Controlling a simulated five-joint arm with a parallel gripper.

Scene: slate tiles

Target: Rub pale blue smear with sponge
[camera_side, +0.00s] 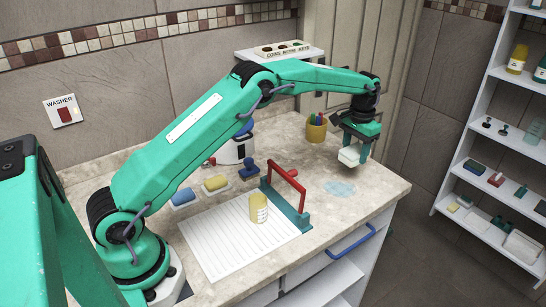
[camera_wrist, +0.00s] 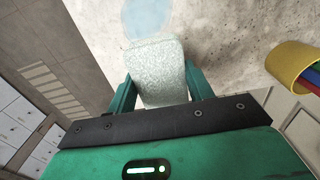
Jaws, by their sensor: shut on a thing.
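The pale blue smear (camera_side: 340,188) lies flat on the stone counter near its front right edge. It also shows in the wrist view (camera_wrist: 146,16), just beyond the far end of the sponge. My gripper (camera_side: 356,152) is shut on a pale, whitish-green sponge (camera_side: 349,155), with a finger on each side of it in the wrist view (camera_wrist: 157,88). In the side view the sponge is behind the smear and slightly to its right. It appears to be held above the counter, apart from the smear; the exact gap is hard to tell.
A cup of pens (camera_side: 316,130) stands behind and left of my gripper. A red-handled teal tool (camera_side: 288,205) stands left of the smear, by lined paper (camera_side: 222,243) with a yellow cup (camera_side: 258,208). Blue (camera_side: 183,196) and yellow (camera_side: 216,183) blocks sit farther left. The counter around the smear is clear.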

